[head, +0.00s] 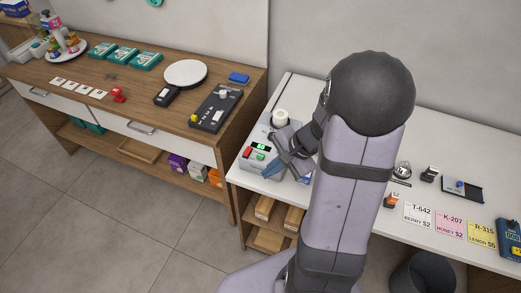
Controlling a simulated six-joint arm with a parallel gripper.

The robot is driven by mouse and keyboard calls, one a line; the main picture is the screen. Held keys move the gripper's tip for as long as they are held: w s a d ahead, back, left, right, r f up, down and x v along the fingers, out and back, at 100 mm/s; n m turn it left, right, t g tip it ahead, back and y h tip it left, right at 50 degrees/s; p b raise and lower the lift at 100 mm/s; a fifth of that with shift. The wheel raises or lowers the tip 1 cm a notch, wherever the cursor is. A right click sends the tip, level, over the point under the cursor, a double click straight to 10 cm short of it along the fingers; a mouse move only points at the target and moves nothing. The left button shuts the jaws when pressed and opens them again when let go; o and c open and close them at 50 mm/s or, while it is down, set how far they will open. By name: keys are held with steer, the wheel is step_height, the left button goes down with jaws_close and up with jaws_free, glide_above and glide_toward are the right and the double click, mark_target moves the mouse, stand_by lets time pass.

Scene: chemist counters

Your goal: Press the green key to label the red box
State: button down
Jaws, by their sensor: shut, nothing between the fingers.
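A grey label machine (256,165) stands at the left end of the white counter, with a lit green display (259,146) and a white paper roll (281,116). A small green key (260,156) shows on its front part, beside a red key (248,152). My gripper (270,172) is shut and empty, its blue-grey tips just right of and in front of the green key. I cannot tell whether the tips touch the machine. My gripper and arm hide the machine's right side. I cannot make out a red box for certain.
Price cards (418,215) lie right of my arm. A dark bin (424,274) stands below.

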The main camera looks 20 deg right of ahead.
steer(key=w+d+r+m+t, duration=0.2)
steer(key=w+r+m+t, duration=0.2)
steer(key=w, duration=0.6)
steer(key=r+m, duration=0.1)
steer(key=m, duration=0.1)
steer(key=shift+w+d+r+m+t, duration=0.2)
steer(key=shift+d+r+m+t, duration=0.05)
steer(key=shift+r+m+t, duration=0.15)
steer(key=shift+f, duration=0.1)
steer(key=b, duration=0.6)
glide_above(261, 156)
steer(key=f, duration=0.4)
steer(key=s+f, duration=0.1)
steer(key=f, duration=0.2)
steer(key=shift+d, duration=0.3)
steer(key=shift+f+b, duration=0.75)
steer(key=shift+f, duration=0.1)
